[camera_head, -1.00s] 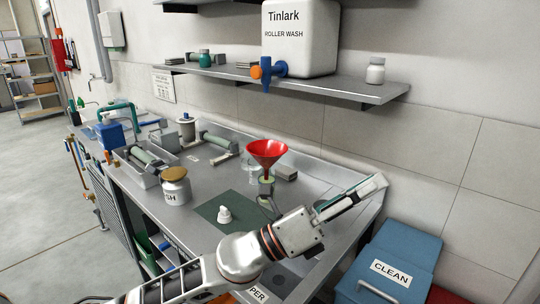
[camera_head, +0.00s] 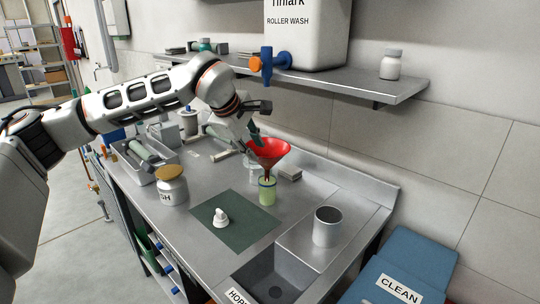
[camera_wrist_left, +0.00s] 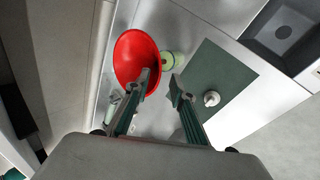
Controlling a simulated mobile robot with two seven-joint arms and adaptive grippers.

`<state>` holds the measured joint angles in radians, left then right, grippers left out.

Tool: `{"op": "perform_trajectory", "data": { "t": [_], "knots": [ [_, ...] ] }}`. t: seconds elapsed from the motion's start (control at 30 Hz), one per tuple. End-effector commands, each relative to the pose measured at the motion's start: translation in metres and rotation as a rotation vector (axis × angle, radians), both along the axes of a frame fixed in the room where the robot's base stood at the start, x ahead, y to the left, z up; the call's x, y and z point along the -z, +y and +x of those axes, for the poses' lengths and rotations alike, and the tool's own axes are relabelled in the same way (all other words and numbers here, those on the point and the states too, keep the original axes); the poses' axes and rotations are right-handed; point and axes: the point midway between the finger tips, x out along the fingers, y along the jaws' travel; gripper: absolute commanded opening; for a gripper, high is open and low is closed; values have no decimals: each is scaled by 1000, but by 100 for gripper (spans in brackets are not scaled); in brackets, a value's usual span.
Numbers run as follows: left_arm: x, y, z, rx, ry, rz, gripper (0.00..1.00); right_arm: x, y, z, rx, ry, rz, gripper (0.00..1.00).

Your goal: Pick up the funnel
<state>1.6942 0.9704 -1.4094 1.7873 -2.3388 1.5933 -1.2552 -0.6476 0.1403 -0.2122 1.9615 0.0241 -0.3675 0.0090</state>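The red funnel (camera_head: 270,148) stands upright with its stem in a clear jar (camera_head: 267,193) holding pale green liquid. My left gripper (camera_head: 256,138) is at the back left side of the funnel's cone. In the left wrist view, the funnel (camera_wrist_left: 137,58) shows its wide red mouth, and the jar shows partly beside it (camera_wrist_left: 168,60). The two fingers (camera_wrist_left: 160,86) are apart, one overlapping the funnel's rim and the other beside it. I cannot tell whether either finger touches it. My right gripper is in neither view.
A silver-white jar with a tan lid (camera_head: 172,188) stands left of a green mat (camera_head: 232,230) bearing a small white object (camera_head: 221,218). A metal cup (camera_head: 326,227) stands at right beside a sink (camera_head: 275,275). A shelf (camera_head: 385,88) runs above the bench.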

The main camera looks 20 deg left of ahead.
Motion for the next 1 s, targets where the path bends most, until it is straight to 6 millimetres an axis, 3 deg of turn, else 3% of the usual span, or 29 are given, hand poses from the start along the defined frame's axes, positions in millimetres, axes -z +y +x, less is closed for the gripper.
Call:
{"op": "perform_trajectory", "data": {
  "t": [0.07,0.17,0.47,0.73,1.0],
  "knots": [
    [-5,14,1,-26,-3,25,24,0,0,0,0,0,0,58],
    [0,19,5,-37,0,35,24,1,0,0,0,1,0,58],
    [21,16,19,-34,-2,33,24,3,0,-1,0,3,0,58],
    [53,13,39,-35,0,31,24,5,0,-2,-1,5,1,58],
    [58,13,43,-35,-3,31,24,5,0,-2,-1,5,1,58]
  ]
}}
